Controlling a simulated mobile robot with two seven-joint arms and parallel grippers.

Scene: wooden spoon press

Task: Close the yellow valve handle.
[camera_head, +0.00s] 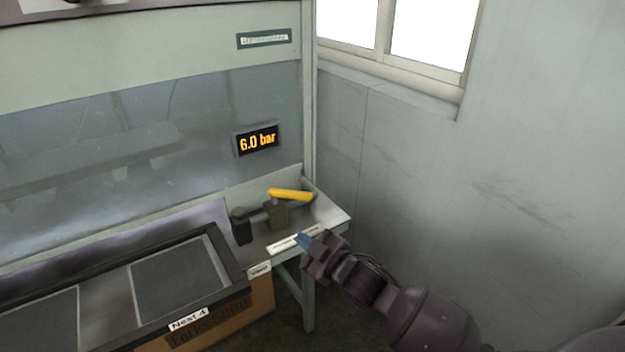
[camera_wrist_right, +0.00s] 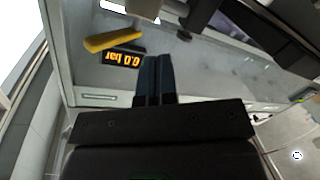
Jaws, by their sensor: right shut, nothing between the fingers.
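The yellow valve handle (camera_head: 291,195) sits on top of a dark valve body (camera_head: 276,215) on the right end of the bench, lying roughly left to right in the head view. In the right wrist view the yellow handle (camera_wrist_right: 112,40) is at the upper left, apart from the fingers. My right gripper (camera_head: 303,241) is shut and empty, in front of and below the handle in the head view; its blue fingertips also show in the right wrist view (camera_wrist_right: 155,75), pressed together. My left gripper is not in view.
A display (camera_head: 257,140) on the machine panel reads 6.0 bar. A dark-rimmed tray (camera_head: 240,272) labelled Nest 4 lies to the left, above a cardboard box (camera_head: 262,300). A grey wall (camera_head: 400,150) with a window stands to the right of the bench.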

